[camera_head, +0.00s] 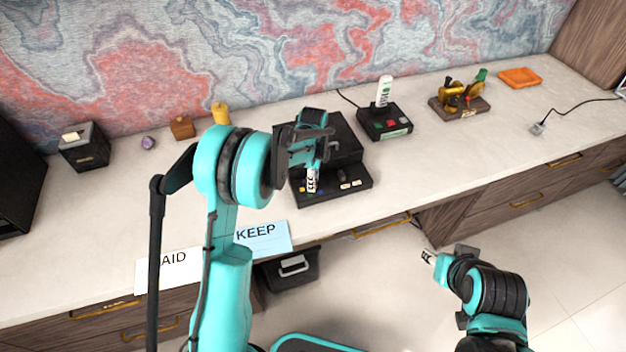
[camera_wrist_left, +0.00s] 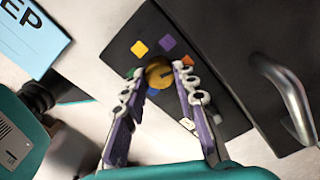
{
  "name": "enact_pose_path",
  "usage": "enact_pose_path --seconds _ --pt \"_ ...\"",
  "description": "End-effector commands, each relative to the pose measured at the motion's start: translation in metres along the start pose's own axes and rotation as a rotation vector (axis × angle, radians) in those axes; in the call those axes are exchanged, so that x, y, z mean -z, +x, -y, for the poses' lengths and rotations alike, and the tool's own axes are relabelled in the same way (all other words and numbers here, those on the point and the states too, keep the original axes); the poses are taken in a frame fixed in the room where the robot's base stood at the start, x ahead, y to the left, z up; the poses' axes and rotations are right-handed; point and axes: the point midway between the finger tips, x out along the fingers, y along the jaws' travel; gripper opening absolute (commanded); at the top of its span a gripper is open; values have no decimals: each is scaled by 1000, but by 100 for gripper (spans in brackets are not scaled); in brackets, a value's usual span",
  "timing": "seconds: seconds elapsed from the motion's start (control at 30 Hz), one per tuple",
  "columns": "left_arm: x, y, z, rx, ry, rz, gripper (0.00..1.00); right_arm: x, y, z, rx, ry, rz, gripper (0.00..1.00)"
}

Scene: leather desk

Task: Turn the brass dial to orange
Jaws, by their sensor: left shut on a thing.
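The brass dial (camera_wrist_left: 160,75) sits on a black box (camera_head: 336,192) on the desk, ringed by colored patches. In the left wrist view I see a yellow patch (camera_wrist_left: 139,48), a purple patch (camera_wrist_left: 167,43), an orange patch (camera_wrist_left: 187,60), and parts of a green one and a blue one. A dark mark on the dial seems to point right, but I cannot tell exactly where. My left gripper (camera_head: 312,186) is down at the box, its fingertips shut on the dial's two sides. My right gripper (camera_head: 428,257) hangs in front of the desk, away from the box.
A button box with a white bottle (camera_head: 384,92) is to the right. A KEEP card (camera_head: 262,240) and a partly covered card (camera_head: 170,272) lie at the front edge. Free desk lies further right.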

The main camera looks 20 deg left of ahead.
Motion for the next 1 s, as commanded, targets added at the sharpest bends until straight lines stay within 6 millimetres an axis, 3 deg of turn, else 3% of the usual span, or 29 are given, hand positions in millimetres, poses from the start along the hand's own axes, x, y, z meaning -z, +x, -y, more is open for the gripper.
enact_pose_path --seconds 0.43,1.0 --pt "0 0 0 1 226 0 0 0 0 0 0 0 0 40" --pt "0 0 -1 0 259 0 0 0 0 0 0 0 0 40"
